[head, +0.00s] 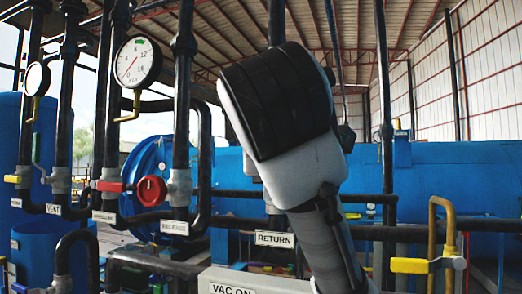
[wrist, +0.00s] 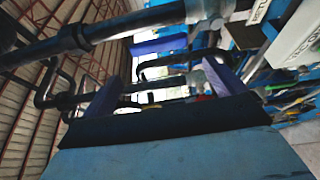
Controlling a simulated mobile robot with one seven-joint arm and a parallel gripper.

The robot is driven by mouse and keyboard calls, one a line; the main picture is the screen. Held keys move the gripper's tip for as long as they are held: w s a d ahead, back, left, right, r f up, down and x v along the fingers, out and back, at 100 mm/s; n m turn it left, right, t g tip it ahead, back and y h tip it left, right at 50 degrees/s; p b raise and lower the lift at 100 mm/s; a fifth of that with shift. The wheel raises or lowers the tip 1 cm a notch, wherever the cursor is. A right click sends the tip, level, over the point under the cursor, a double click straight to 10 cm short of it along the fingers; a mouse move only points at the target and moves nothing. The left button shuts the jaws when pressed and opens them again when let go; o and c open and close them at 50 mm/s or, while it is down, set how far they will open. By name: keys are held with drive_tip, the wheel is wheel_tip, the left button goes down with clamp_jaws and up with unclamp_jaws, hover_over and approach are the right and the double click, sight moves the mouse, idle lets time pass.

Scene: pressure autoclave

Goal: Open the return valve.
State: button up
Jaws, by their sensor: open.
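The white "RETURN" label (head: 273,239) hangs on a black pipe near the middle of the head view. My forearm and wrist cover most of the valve above it, so its handle cannot be made out there. In the wrist view my gripper (wrist: 168,72) is open, with its two purple-blue fingers apart and nothing held between them. Dark pipes and a grey pipe fitting (wrist: 207,10) lie beyond the fingers. A purple-blue bar (wrist: 158,45) shows past the fingertips; I cannot tell whether it is a valve handle. No contact is visible.
A red valve handle (head: 110,186), a red round knob (head: 151,190) and a pressure gauge (head: 137,62) are on pipes at left. A yellow valve handle (head: 409,265) is at lower right. A "VAC ON" sign (head: 232,289) is below. A blue tank (head: 440,170) fills the back.

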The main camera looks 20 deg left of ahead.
drive_tip(key=shift+b+v, duration=0.4)
drive_tip(key=shift+v, duration=0.8)
